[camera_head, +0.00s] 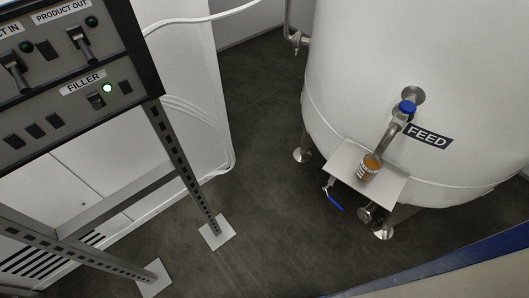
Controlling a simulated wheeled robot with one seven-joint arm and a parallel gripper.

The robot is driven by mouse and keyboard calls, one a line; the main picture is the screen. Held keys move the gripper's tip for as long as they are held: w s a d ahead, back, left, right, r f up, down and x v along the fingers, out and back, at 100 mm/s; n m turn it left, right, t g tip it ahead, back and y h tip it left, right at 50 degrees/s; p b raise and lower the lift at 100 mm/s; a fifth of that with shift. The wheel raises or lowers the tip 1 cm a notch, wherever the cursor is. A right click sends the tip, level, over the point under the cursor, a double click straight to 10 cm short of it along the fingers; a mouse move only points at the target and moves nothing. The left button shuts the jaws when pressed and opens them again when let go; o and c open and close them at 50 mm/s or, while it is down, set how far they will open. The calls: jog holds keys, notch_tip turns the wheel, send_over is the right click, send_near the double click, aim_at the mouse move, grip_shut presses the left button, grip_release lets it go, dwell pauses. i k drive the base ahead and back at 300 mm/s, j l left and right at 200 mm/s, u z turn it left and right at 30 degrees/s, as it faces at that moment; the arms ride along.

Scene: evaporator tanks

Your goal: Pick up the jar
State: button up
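A small jar (371,166) with brownish-amber contents and a light label stands on a white shelf (341,160) fixed to the front of a large white tank. The jar is upright, just below the end of a metal spout (390,135) with a blue-topped valve. I cannot tell whether the spout's end touches the jar. My gripper is not in this view.
The white tank (375,60) is labelled FEED and stands on metal legs. A blue-handled valve (334,199) hangs below the shelf. A control panel (65,85) on a metal frame (185,165) fills the left. Dark floor (260,220) between them is clear.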

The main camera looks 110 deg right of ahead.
aim_at(371, 164)
jog(key=j+z, duration=0.15)
jog(key=z, duration=1.3)
jog(key=i+l+z, duration=0.1)
jog(key=z, duration=1.6)
jog(key=i, duration=0.4)
